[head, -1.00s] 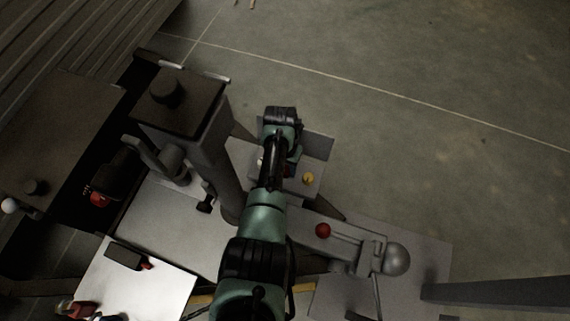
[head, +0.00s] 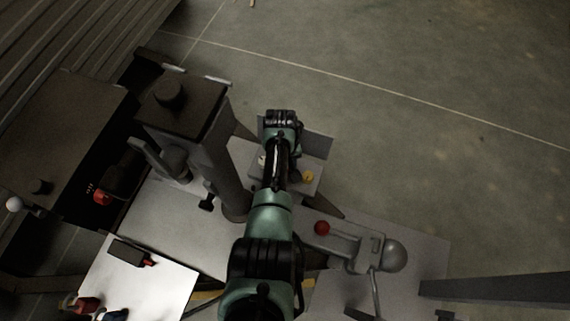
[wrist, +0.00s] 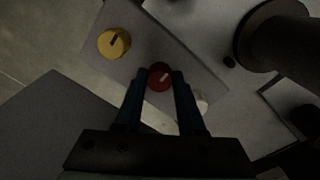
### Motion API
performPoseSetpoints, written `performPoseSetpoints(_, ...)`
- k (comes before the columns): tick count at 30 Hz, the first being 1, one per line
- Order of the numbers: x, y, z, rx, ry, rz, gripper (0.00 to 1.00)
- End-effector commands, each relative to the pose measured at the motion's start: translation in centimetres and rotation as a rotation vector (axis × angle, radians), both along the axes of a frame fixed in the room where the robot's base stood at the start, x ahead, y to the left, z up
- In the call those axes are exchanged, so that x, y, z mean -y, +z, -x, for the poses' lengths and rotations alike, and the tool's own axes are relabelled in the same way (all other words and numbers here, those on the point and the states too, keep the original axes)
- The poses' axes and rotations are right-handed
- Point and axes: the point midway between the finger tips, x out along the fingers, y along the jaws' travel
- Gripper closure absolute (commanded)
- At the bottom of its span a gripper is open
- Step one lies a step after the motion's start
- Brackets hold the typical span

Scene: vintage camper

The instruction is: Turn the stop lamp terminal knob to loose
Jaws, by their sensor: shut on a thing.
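A small red knob (wrist: 159,82) with a pale pointer mark sits on a light grey panel (wrist: 180,45) in the wrist view. My gripper (wrist: 159,73) has its two dark fingers closed on either side of this red knob. A yellow knob (wrist: 114,43) with a dark pointer bar stands to the left, and a white knob (wrist: 200,104) is partly hidden by the right finger. In the head view my arm hides the red knob, while the yellow knob (head: 308,177) and white knob (head: 262,161) show beside it. No label naming the terminals is readable.
A dark upright post (head: 215,165) stands left of my arm, and its round base shows near the panel in the wrist view. Open floor (head: 430,130) spreads beyond.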

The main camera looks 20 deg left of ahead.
Motion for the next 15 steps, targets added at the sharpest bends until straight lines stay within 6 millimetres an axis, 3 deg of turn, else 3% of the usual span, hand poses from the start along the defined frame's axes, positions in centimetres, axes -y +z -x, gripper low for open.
performPoseSetpoints(14,0.05,-0.01,0.02,-0.001,0.014,0.002,1.00)
performPoseSetpoints(15,0.05,-0.01,0.02,-0.001,0.013,0.002,0.54)
